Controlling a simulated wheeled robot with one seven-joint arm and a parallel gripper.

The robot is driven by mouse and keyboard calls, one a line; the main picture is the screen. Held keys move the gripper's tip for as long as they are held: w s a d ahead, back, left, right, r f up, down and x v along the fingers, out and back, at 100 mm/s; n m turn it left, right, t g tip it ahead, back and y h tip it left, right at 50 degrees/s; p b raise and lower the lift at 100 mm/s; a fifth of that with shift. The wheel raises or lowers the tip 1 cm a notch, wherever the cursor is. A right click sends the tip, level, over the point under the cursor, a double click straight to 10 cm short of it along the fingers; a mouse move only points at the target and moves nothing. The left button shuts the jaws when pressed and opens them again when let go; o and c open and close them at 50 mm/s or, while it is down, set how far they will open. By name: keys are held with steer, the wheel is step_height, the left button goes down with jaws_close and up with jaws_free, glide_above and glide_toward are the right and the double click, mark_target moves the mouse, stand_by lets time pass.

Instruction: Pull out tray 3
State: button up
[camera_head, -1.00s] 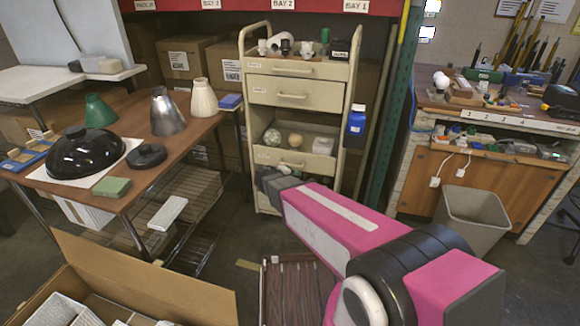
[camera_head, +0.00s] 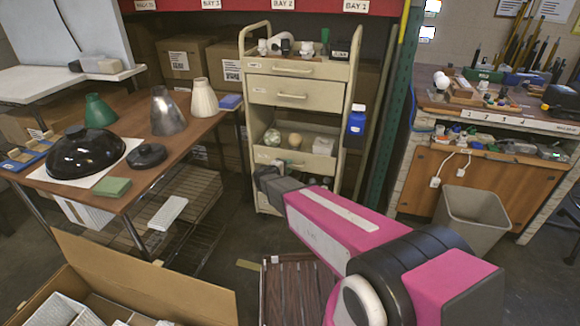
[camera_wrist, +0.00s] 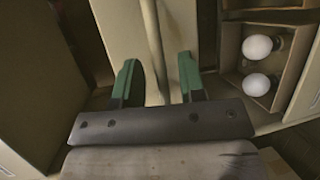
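The beige cart (camera_head: 347,90) stands at the centre of the head view with a stack of trays. A lower tray (camera_head: 293,159), apparently tray 3, has a low front; its label is too small to read. Round objects (camera_head: 295,140) and a small box sit in it. My gripper (camera_wrist: 159,85) is at the cart, low and left in the head view, with its fingertips hidden there. In the wrist view its green fingers are apart, one on each side of a pale handle-like bar (camera_wrist: 153,45). The bar lies between them with gaps visible. Two white bulbs (camera_wrist: 257,62) sit in a compartment to the right.
Two upper drawers (camera_head: 293,94) are closed above. A table with lampshades (camera_head: 168,112) stands left of the cart. A blue bottle (camera_head: 357,120) hangs on its right side. An open carton (camera_head: 140,285) and a slatted brown crate (camera_head: 285,290) lie on the floor in front.

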steer(key=shift+x, duration=0.9)
jaws_close()
steer(key=s+a, duration=0.4)
steer(key=s, duration=0.7)
steer(key=s+a, duration=0.4)
steer(key=s, duration=0.8)
steer(key=shift+s+a, duration=0.3)
steer(key=shift+s, duration=0.05)
jaws_free()
